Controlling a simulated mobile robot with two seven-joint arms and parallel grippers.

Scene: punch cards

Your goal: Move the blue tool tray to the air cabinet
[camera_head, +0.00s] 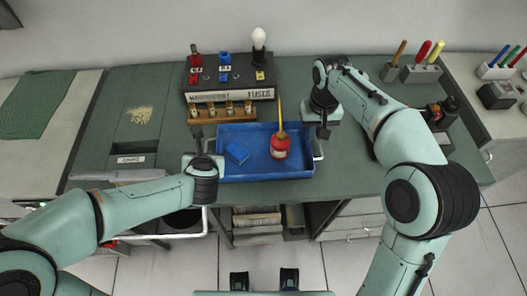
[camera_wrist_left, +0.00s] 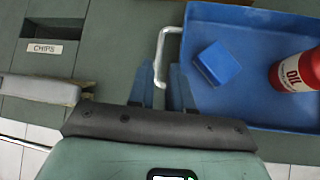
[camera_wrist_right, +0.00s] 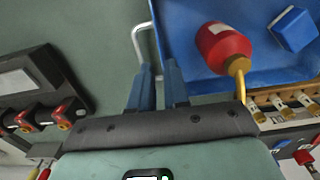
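The blue tool tray (camera_head: 300,168) lies on the dark green bench top. It holds a small blue block (camera_head: 237,153) and a red oil can (camera_head: 280,147) with a yellow spout. My left gripper (camera_head: 203,146) is at the tray's left end; in the left wrist view its parted fingers (camera_wrist_left: 163,86) stand either side of the metal handle (camera_wrist_left: 160,50). My right gripper (camera_head: 322,132) is at the right end; in the right wrist view its parted fingers (camera_wrist_right: 158,82) straddle the other handle (camera_wrist_right: 138,42). Contact with either handle is unclear. I cannot identify the air cabinet.
A fuse panel (camera_head: 230,95) with a bulb and fuses stands directly behind the tray. Tool holders (camera_head: 420,73) and a dark device (camera_head: 440,112) stand at the right. A "CHIPS" slot (camera_head: 132,160) and a grey bar-like object (camera_head: 118,175) are at the left. Drawers are below the bench.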

